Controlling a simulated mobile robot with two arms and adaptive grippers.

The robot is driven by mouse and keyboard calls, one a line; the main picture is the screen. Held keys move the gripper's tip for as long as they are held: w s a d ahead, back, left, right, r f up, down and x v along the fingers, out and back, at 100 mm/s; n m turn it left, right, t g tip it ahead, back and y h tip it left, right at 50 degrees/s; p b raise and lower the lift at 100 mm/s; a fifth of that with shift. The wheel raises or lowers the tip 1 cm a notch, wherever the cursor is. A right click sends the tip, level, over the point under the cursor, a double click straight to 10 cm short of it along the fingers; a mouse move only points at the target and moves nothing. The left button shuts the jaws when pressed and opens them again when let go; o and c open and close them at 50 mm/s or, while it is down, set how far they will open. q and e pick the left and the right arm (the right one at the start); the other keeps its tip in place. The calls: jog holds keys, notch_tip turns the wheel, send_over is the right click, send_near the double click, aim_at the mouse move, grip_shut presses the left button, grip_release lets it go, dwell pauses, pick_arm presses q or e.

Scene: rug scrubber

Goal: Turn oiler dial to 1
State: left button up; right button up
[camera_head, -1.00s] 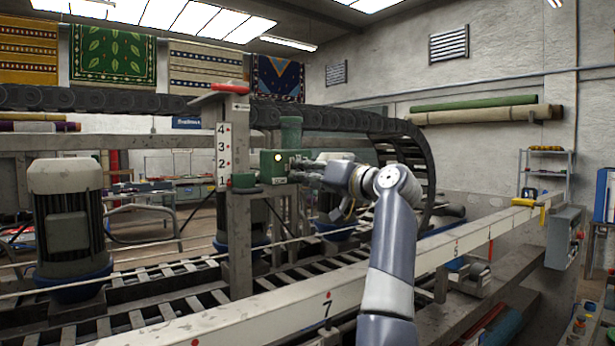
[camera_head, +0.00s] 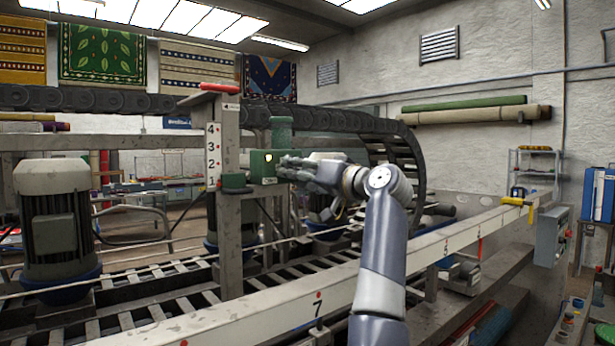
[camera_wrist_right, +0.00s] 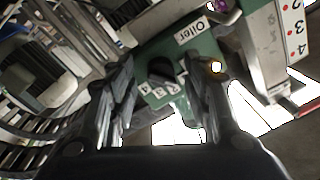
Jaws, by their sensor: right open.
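The green oiler box (camera_head: 263,166) is mounted beside the upright post in the head view. In the right wrist view the box (camera_wrist_right: 205,45) carries an "Oiler" label and a small lit yellow lamp. Its black dial (camera_wrist_right: 161,70) sits between my fingers, with white number tags including 3 and 4 beside it. Which number the dial points to is unclear. My right gripper (camera_head: 284,166) is close against the box's right side. In the wrist view its fingers (camera_wrist_right: 160,76) are open, one on each side of the dial; contact cannot be told. My left gripper is out of view.
A post with a 1-to-4 number scale (camera_head: 213,157) and red top stands left of the oiler. A black cable chain (camera_head: 410,150) curves behind my arm. A long pale rail (camera_head: 340,290) crosses below. A grey motor (camera_head: 55,220) stands at left.

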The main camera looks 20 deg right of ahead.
jog(key=v, duration=1.2)
